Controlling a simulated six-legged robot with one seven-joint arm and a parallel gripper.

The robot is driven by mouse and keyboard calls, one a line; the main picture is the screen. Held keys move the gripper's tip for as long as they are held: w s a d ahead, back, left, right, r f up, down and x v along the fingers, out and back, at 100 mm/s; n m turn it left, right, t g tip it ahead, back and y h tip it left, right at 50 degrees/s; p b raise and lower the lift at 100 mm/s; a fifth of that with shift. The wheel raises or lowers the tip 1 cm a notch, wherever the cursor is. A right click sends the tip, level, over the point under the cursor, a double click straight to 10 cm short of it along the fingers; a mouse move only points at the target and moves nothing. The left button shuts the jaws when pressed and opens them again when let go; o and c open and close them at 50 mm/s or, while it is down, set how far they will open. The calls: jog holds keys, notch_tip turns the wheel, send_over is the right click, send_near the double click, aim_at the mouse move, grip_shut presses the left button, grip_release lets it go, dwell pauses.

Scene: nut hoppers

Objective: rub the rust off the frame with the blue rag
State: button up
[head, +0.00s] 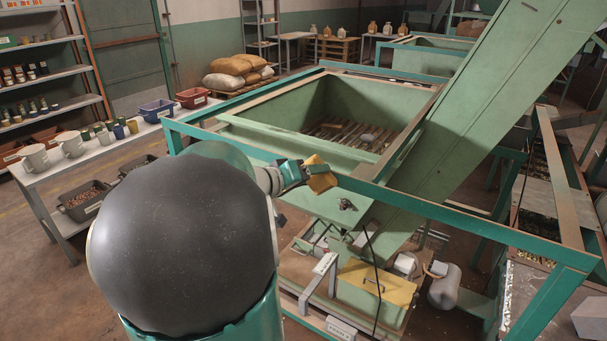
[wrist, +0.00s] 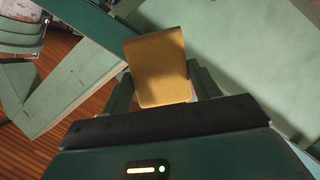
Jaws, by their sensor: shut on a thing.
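My gripper (head: 297,174) is shut on a tan-yellow flat pad (head: 321,181), which looks like folded sandpaper or cloth. In the wrist view the pad (wrist: 160,70) stands up between the two fingers of my gripper (wrist: 163,92). I see no blue rag in either view. The teal frame (head: 470,215) runs around the green hopper, and my gripper is close to its near bar. I cannot tell whether the pad touches the bar. A dark green bar (wrist: 90,25) passes behind the pad in the wrist view. I cannot clearly make out a rust patch on the frame.
The green hopper (head: 345,100) has a slatted floor. A wide sloping green chute (head: 490,95) rises at the right. Below the frame is machinery with a yellow lid (head: 378,283) and a hanging black cable. A white table (head: 95,150) with bins and pots stands left.

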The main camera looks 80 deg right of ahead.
jog(key=shift+s+a, duration=0.3)
jog(key=shift+s, duration=0.35)
jog(key=shift+s+a, duration=0.25)
jog(key=shift+s, duration=0.4)
jog(key=shift+w+d, duration=0.1)
jog(key=w+d, duration=0.4)
jog(key=w, duration=0.7)
jog(key=shift+d, duration=0.35)
jog(key=shift+w+a, duration=0.35)
jog(key=shift+a, duration=0.55)
jog(key=shift+w+a, duration=0.4)
jog(key=shift+a, duration=0.55)
jog(key=shift+w+a, duration=0.35)
jog(key=shift+a, duration=0.55)
jog(key=shift+w+a, duration=0.1)
